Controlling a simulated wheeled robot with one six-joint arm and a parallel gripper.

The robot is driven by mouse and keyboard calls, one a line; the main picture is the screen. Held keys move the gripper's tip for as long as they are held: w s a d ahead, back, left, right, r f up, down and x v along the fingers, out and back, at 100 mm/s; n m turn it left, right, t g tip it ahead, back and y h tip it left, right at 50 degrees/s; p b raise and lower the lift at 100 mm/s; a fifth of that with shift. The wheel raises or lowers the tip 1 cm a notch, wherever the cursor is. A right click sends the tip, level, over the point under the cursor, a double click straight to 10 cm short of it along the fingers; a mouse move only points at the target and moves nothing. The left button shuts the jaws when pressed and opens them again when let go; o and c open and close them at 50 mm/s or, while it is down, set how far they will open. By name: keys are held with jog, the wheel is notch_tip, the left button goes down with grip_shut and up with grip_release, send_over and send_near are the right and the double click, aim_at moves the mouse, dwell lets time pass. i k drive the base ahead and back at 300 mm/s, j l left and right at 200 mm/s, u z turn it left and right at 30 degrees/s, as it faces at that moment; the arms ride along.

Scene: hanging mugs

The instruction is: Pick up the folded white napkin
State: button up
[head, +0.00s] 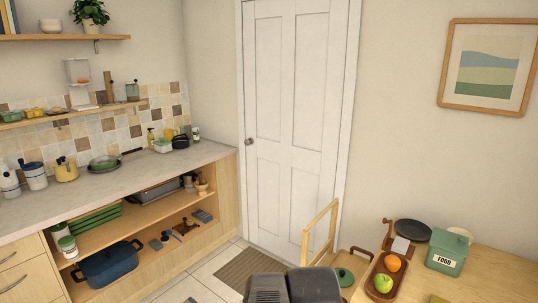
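My gripper does not show in the head view. Only dark grey parts, probably of my own arm, show at the bottom middle, apart from the white piece.
The table (478,288) also holds a brown tray (371,291) with an orange (392,262) and a green apple (383,283), a dark pan (412,230) and a green FOOD tin (447,252). A wooden chair (320,235) stands at its left. A cluttered counter (130,178) lines the left wall.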

aim_at(400, 244)
jog(key=k, duration=0.15)
jog(key=i, duration=0.6)
jog(key=k, duration=0.65)
jog(key=i, duration=0.45)
jog(key=i+j+z, duration=0.15)
jog(key=i+z, duration=0.15)
jog(key=i, duration=0.4)
jog(key=k, duration=0.15)
